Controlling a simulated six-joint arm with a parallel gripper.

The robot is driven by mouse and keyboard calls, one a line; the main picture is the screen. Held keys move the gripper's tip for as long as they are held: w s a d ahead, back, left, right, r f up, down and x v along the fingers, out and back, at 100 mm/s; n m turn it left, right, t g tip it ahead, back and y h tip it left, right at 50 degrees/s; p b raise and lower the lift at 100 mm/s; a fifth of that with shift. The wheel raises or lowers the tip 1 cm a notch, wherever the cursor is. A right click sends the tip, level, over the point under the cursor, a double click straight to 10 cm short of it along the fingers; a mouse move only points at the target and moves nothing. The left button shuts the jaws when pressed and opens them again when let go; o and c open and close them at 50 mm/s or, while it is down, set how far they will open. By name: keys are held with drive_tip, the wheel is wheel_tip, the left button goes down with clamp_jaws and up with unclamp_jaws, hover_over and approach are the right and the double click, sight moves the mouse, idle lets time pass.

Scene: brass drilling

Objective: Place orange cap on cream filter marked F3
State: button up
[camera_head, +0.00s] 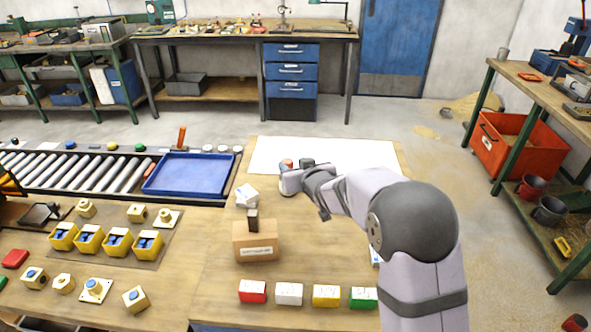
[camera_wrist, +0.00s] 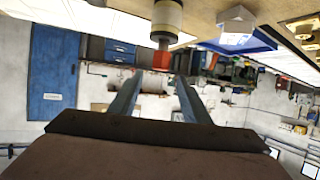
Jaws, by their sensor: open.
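A cream cylinder, seemingly the filter (camera_wrist: 168,14), stands on the bench in the wrist view, which is upside down. It has a dark neck with the orange cap (camera_wrist: 161,60) at its end. The cap appears seated on the neck; exact contact is too small to tell. My gripper (camera_wrist: 159,78) is open, its two fingers on either side of the line to the cap, with the cap just beyond the tips. In the head view the orange cap (camera_head: 287,163) shows beside my wrist, which partly hides the filter. No F3 mark is readable.
A white sheet (camera_head: 265,155) lies under my arm's reach. A white block (camera_head: 246,196) and a cardboard box (camera_head: 257,241) stand left of my arm. A blue tray (camera_head: 185,175) is further left. Red, white, yellow and green blocks (camera_head: 326,296) line the front; yellow fixtures (camera_head: 89,238) sit left.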

drive_tip(key=shift+s+d+r, duration=0.2)
drive_tip(key=shift+s, duration=0.25)
drive_tip(key=s+d+f+m+g+h+p, duration=0.1)
drive_tip(key=s+d+f+g, duration=0.1)
drive_tip(key=s+d, duration=0.3)
drive_tip(key=s+d+f+m+g+h, duration=0.1)
drive_tip(key=s+d, duration=0.5)
drive_tip(key=s, duration=0.8)
drive_tip(key=s+d+f+m+g+h+p, duration=0.1)
drive_tip(key=s+d+f+g+h, duration=0.1)
drive_tip(key=s+d+g, duration=0.3)
drive_tip(key=shift+s+d+f+h+p, duration=0.15)
drive_tip(key=shift+s+d, duration=0.1)
drive_tip(key=shift+s, duration=0.55)
drive_tip(key=shift+s+d+f+h+p, duration=0.1)
drive_tip(key=shift+s+d+h, duration=0.15)
drive_tip(key=shift+s, duration=0.5)
drive_tip(key=shift+s+d+f+h+p, duration=0.1)
drive_tip(key=shift+s+d, duration=0.15)
drive_tip(key=shift+s, duration=0.55)
drive_tip(key=s+d+f+g, duration=0.1)
drive_tip(key=s+f+g, duration=0.1)
drive_tip(key=s, duration=0.3)
drive_tip(key=s+d+f+m+g+b, duration=0.1)
drive_tip(key=s+f+g, duration=0.1)
drive_tip(key=s, duration=0.4)
drive_tip(key=shift+s+d+f+g, duration=0.2)
drive_tip(key=shift+d+f+g, duration=0.1)
drive_tip(key=shift+d+f, duration=0.05)
